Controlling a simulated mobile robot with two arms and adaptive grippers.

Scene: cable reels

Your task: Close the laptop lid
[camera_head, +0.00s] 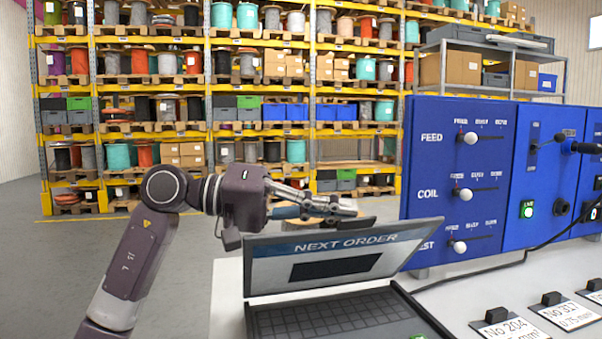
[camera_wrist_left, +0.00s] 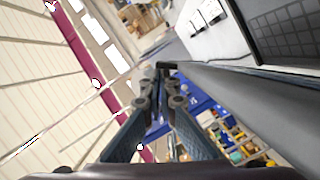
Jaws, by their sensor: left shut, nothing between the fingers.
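The laptop (camera_head: 335,285) stands open on a white table, its lid (camera_head: 275,270) raised with the screen reading "NEXT ORDER" and its keyboard (camera_head: 330,315) facing up. My left gripper (camera_head: 350,212) is shut and empty, reaching in from the left just above and behind the lid's top edge. The lid blocks part of the view behind it, so I cannot tell whether the fingers touch it. In the left wrist view the shut fingers (camera_wrist_left: 164,72) lie beside the long lid edge (camera_wrist_left: 240,85), with the keyboard (camera_wrist_left: 290,28) beyond. My right gripper is not in view.
A blue control panel (camera_head: 430,205) with white-knobbed sliders stands behind and right of the laptop. Numbered label cards (camera_head: 568,312) lie at the table's right front. A black cable (camera_head: 480,272) runs behind the laptop. Reel shelves (camera_head: 210,100) fill the background.

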